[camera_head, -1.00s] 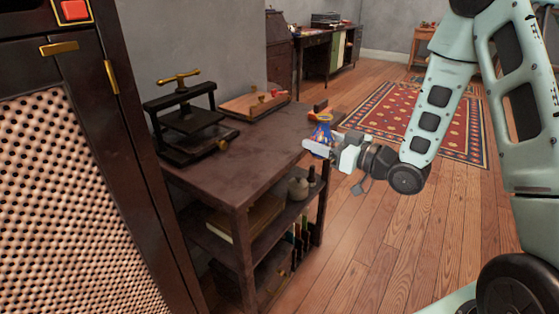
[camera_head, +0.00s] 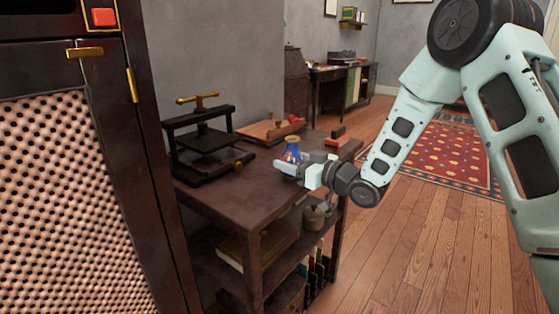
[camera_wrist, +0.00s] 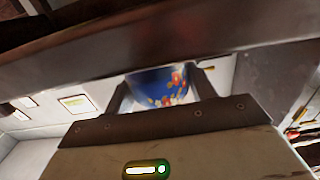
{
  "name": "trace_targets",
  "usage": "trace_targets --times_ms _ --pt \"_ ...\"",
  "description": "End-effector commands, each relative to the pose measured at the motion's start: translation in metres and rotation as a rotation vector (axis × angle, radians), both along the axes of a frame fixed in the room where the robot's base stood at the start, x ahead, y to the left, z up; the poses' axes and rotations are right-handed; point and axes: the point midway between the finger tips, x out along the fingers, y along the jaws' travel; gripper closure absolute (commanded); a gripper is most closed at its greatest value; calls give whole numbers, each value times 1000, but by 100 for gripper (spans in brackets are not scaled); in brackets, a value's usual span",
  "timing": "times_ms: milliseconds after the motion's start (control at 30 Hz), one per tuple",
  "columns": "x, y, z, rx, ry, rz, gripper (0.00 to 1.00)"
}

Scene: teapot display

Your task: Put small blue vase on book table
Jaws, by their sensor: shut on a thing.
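The small blue vase (camera_head: 292,149) has a gold rim and red and yellow decoration. My gripper (camera_head: 289,166) is shut on it, with the vase upright between the fingers. In the head view the vase appears over the right part of the dark wooden table top (camera_head: 238,196); I cannot tell whether its base touches the wood.
A black book press (camera_head: 203,142) stands on the table's left part. A wooden board (camera_head: 270,130) lies at the back, and a small reddish block (camera_head: 338,133) sits at the far right corner. A dark cabinet (camera_head: 75,170) stands close at left.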

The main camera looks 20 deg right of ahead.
Motion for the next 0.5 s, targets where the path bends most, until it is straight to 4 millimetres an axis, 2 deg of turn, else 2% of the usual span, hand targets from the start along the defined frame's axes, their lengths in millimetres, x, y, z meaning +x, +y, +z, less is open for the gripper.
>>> trace_targets --times_ms 333,500 --pt "34 25 0 1 -1 0 71" --pt "34 24 -2 0 0 -1 71"
